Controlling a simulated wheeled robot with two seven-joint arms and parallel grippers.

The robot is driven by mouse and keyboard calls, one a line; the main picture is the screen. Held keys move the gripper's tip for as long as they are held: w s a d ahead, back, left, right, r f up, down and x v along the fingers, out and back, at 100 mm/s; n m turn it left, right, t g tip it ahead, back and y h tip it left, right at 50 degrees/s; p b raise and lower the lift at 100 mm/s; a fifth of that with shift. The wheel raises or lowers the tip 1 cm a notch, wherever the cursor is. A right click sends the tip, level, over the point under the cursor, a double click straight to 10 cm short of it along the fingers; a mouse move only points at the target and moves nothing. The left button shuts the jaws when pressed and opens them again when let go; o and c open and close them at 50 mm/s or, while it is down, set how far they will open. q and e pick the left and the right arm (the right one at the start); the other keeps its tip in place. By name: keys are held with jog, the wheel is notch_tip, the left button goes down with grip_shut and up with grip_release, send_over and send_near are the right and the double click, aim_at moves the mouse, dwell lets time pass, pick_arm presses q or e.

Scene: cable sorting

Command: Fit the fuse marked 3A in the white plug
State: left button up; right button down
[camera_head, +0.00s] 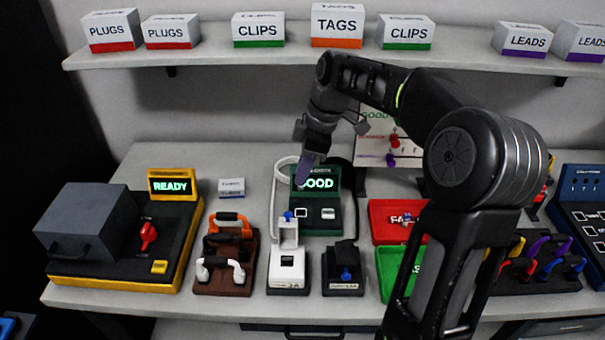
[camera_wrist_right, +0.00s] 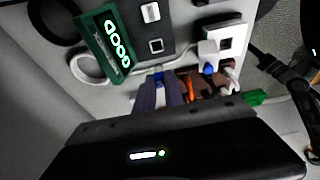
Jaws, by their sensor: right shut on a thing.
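The white plug (camera_head: 287,262) sits on a stand at the front middle, its lid (camera_head: 288,235) raised with a blue part at the top. It also shows in the wrist view (camera_wrist_right: 226,42). A label under it seems to end in "A". My right gripper (camera_head: 303,180) hangs behind and above the plug, in front of the green tester. In the wrist view, the gripper (camera_wrist_right: 158,92) is shut on a small blue-and-white piece (camera_wrist_right: 158,77), mostly hidden by the fingers; I cannot read its marking. My left gripper is not in view.
A black plug (camera_head: 342,262) stands right of the white one, a rack of cables (camera_head: 228,262) to its left. The green tester (camera_head: 318,215) reads GOOD. A red tray (camera_head: 385,235) and a green tray (camera_head: 388,262) lie to the right. Boxes line the shelf (camera_head: 270,58) above.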

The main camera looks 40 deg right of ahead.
dwell(0.4)
jog(key=shift+r+p, duration=1.2)
jog(key=shift+r, duration=0.35)
